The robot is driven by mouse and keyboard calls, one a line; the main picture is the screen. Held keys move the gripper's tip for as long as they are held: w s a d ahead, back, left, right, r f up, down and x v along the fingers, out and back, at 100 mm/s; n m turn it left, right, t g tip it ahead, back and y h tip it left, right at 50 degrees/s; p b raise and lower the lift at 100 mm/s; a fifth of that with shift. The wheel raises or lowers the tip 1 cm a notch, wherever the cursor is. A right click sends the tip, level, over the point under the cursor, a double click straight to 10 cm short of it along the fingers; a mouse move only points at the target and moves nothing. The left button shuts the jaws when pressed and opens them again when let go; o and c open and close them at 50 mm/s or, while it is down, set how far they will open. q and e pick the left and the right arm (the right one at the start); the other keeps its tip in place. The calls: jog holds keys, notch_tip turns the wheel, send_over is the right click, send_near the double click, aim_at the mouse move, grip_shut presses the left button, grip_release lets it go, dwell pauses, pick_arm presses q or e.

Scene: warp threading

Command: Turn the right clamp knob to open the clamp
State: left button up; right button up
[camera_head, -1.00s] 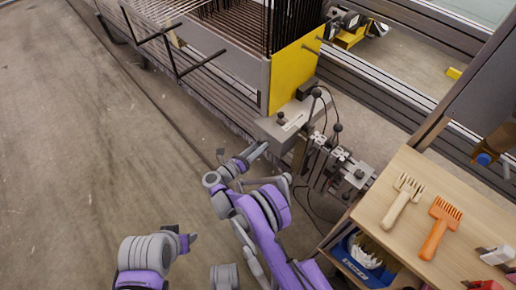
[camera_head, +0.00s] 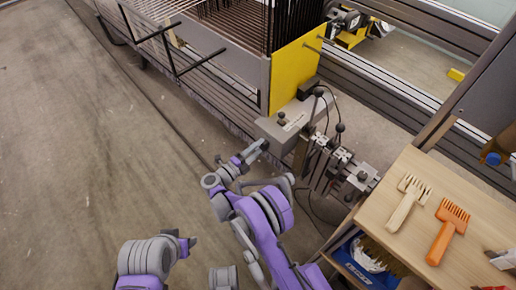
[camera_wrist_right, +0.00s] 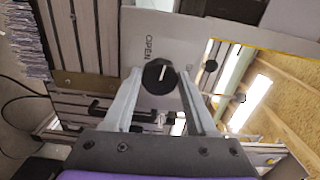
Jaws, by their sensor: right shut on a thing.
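The clamp knob (camera_wrist_right: 159,76) is round and black with a white pointer line, seen in the right wrist view. It sits on a pale plate (camera_wrist_right: 150,32) lettered OPEN. My right gripper (camera_wrist_right: 161,84) has one finger on each side of the knob and is shut on it. In the head view the right gripper (camera_head: 258,150) reaches the near side of the grey clamp block (camera_head: 284,125), and the knob it grips is largely hidden there. Part of my left arm shows at the lower left, with its dark end (camera_head: 187,243) too small to read as open or shut.
Metal fittings with black ball-ended levers (camera_head: 339,128) stand right of the clamp block. A yellow panel (camera_head: 294,72) rises behind it. A wooden table (camera_head: 385,235) holds a beige comb (camera_head: 407,201) and an orange comb (camera_head: 446,232). The floor at left is clear.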

jog(key=shift+f+n, duration=0.1)
jog(key=shift+n, duration=2.1)
jog(key=o, duration=1.4)
jog(key=shift+s+a, duration=0.1)
jog(key=p+v, duration=0.1)
jog(key=v, duration=0.9)
jog(key=shift+s+a+p, duration=0.2)
jog(key=shift+s+p, duration=0.05)
jog(key=shift+p, duration=0.15)
